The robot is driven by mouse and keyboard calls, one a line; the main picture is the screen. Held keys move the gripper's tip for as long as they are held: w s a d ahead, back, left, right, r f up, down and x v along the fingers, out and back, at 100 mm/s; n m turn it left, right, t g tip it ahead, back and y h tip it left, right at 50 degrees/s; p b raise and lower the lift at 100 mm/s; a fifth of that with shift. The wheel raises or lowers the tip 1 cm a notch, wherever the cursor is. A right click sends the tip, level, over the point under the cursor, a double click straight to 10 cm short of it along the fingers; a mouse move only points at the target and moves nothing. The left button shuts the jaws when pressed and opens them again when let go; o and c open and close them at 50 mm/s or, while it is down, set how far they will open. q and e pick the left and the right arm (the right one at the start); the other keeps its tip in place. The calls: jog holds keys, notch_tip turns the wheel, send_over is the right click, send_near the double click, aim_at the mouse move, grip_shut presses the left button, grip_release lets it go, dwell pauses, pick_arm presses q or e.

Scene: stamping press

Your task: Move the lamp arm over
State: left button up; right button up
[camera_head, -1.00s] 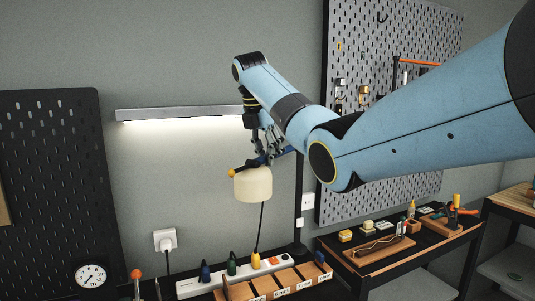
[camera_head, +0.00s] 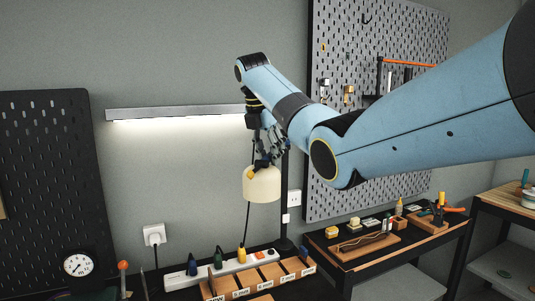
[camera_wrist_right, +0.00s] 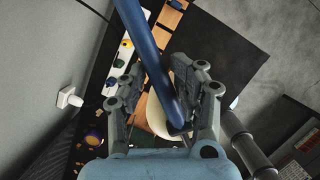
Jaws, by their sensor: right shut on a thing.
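The lamp has a cream shade (camera_head: 262,184) that hangs in front of the grey wall, and it also shows in the wrist view (camera_wrist_right: 157,118), partly hidden behind the lamp arm. The blue lamp arm (camera_wrist_right: 148,50) crosses the wrist view between the fingers. The dark lamp post (camera_head: 284,205) stands upright just right of the shade. My right gripper (camera_head: 266,152) is just above the shade; the wrist view shows its two fingers (camera_wrist_right: 157,80) on either side of the lamp arm, shut on it. My left gripper is not in view.
Below the lamp are a white power strip (camera_head: 220,272) with coloured plugs and wooden bins (camera_head: 255,281). A tool bench (camera_head: 345,266) stands to the right. A lit bar light (camera_head: 175,114) is on the wall beside a grey pegboard (camera_head: 355,185). A clock (camera_head: 77,265) stands at left.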

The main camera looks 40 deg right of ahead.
jog(key=shift+s+d, duration=0.15)
jog(key=shift+o, duration=0.8)
jog(key=shift+s+d+r, duration=0.1)
jog(key=shift+s+d, duration=0.4)
jog(key=shift+s, duration=0.2)
jog(key=shift+s+d, duration=0.5)
jog(key=shift+s, duration=0.15)
jog(key=o, duration=1)
jog(key=shift+s+d, duration=0.1)
jog(key=shift+c, duration=0.2)
